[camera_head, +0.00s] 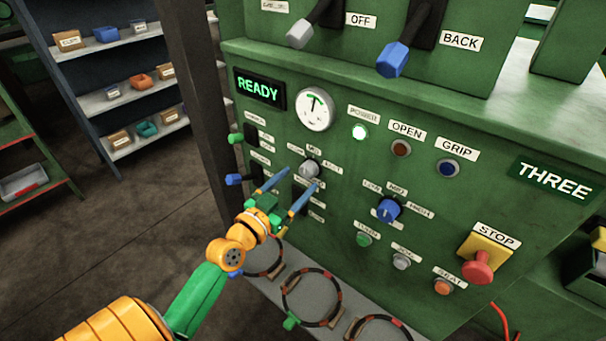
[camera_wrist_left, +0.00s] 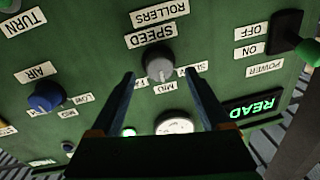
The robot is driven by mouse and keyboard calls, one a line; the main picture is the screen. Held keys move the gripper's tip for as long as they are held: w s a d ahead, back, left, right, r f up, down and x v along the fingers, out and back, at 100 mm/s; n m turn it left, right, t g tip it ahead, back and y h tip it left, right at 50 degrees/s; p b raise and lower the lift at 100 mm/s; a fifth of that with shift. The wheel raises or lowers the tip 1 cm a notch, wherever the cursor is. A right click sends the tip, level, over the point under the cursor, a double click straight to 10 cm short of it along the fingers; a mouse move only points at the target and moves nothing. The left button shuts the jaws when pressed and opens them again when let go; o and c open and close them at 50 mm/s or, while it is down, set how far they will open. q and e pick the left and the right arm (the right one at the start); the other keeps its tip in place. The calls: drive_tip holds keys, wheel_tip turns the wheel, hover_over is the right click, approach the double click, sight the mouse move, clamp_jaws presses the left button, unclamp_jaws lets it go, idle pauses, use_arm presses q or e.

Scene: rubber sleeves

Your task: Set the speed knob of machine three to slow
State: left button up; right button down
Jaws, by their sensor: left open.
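The speed knob (camera_head: 309,170) is a grey round knob on the green front panel of machine three, marked by the THREE sign (camera_head: 554,181). In the left wrist view the knob (camera_wrist_left: 159,64) sits under the SPEED label (camera_wrist_left: 152,36), which appears upside down. A MID label and a partly cut-off label starting SL lie around it; which one the knob points to I cannot tell. My left gripper (camera_head: 303,178) is open, its blue fingers reaching toward the panel. In the wrist view its fingertips (camera_wrist_left: 160,74) stand on either side of the knob, apparently without touching it. My right gripper is out of view.
A blue AIR knob (camera_head: 388,209) sits right of the speed knob. Switches with green and blue handles (camera_head: 240,179) are at left. A red STOP button (camera_head: 478,267) is at lower right. Rings (camera_head: 312,298) lie on the ledge below. A lit READY display (camera_head: 258,88) is above.

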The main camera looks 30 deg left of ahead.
sight(305, 174)
use_arm(q)
drive_tip(key=w, duration=0.3)
drive_tip(key=shift+w+f, duration=0.1)
drive_tip(key=shift+w, duration=0.05)
clamp_jaws()
